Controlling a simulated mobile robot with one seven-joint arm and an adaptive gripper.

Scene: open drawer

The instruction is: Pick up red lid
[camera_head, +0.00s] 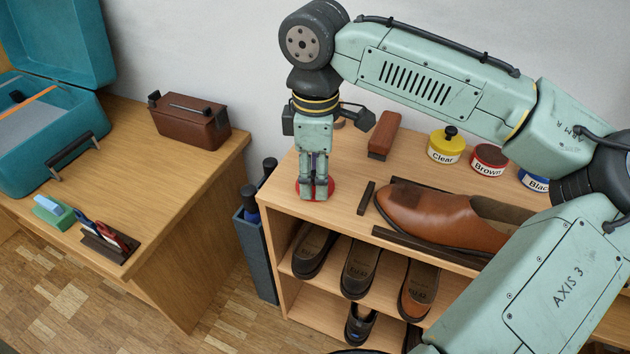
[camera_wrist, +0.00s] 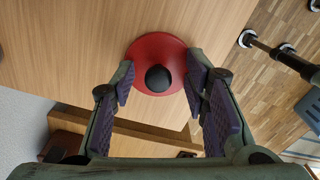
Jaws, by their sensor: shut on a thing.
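The red lid (camera_head: 301,192), a round disc with a black knob, lies at the left end of the shelf top (camera_head: 345,175). The wrist view shows the lid (camera_wrist: 150,52) from above, with its black knob (camera_wrist: 158,78) near the middle. My gripper (camera_head: 314,188) points straight down over it and is shut on the lid. In the wrist view the purple finger pads of my gripper (camera_wrist: 160,82) sit at both sides of the lid. The exact contact under the fingers is partly hidden.
A brown shoe (camera_head: 430,213), a wooden brush (camera_head: 384,135), a yellow Clear tin (camera_head: 446,150), a red Brown tin (camera_head: 489,163) and a blue Black tin (camera_head: 535,183) stand to the right. More shoes (camera_head: 361,265) fill the shelf below. A gap separates the left table (camera_head: 175,180).

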